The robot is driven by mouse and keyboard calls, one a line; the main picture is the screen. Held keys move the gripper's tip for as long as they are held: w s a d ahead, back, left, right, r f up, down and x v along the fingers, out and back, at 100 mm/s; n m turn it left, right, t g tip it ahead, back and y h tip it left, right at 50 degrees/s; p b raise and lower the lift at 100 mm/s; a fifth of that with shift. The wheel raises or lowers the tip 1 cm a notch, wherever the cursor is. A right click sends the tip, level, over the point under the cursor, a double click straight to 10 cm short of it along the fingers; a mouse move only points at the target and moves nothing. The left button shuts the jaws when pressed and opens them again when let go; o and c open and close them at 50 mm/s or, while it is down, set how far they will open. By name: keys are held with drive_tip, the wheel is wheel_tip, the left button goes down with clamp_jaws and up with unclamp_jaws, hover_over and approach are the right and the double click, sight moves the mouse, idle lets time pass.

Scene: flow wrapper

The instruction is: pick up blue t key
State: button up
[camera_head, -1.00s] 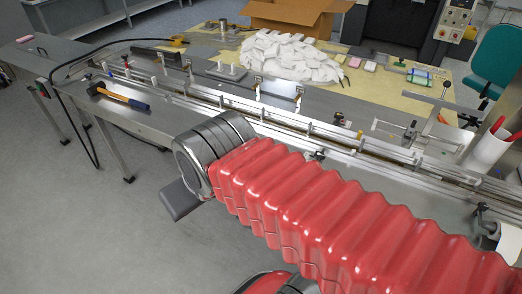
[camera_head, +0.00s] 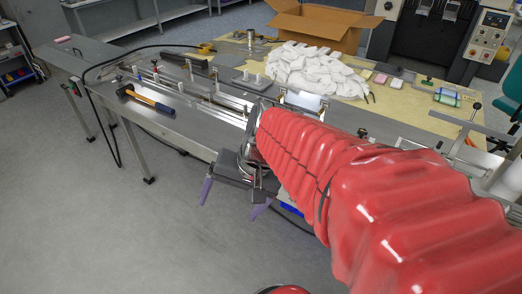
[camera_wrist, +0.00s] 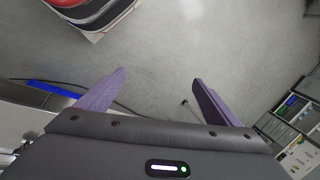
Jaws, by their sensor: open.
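I cannot make out a blue T key for certain in either view. My gripper (camera_head: 233,199) hangs beside the front edge of the long metal machine table, over the floor. Its two purple fingers point down and are apart, with nothing between them. In the wrist view my gripper (camera_wrist: 160,76) shows open against bare grey floor. A blue strip (camera_wrist: 54,89) lies to the left of the fingers there. A small blue patch (camera_head: 290,208) shows below my red arm, which hides part of the table.
A hammer with an orange and blue handle (camera_head: 150,99) lies on the metal table (camera_head: 185,122). White packs (camera_head: 315,68) are heaped behind, near an open cardboard box (camera_head: 320,28). A shelf unit (camera_wrist: 296,130) stands at right in the wrist view. The floor (camera_head: 80,225) at left is clear.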

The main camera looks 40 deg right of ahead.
drive_tip(key=d+f+m+t, duration=0.3)
drive_tip(key=d+m, duration=0.5)
drive_tip(key=d, duration=0.2)
drive_tip(key=d+f+m+t, duration=0.3)
drive_tip(key=d+m, duration=0.5)
drive_tip(key=d, duration=0.3)
drive_tip(key=d+f+m+t, duration=0.3)
drive_tip(key=d+m+t, duration=0.1)
drive_tip(key=d+m, duration=0.4)
drive_tip(key=shift+d+m, duration=0.4)
drive_tip(key=shift+d, duration=0.85)
drive_tip(key=shift+x, duration=4.3)
drive_tip(key=shift+a, duration=0.1)
drive_tip(key=shift+x, duration=2.6)
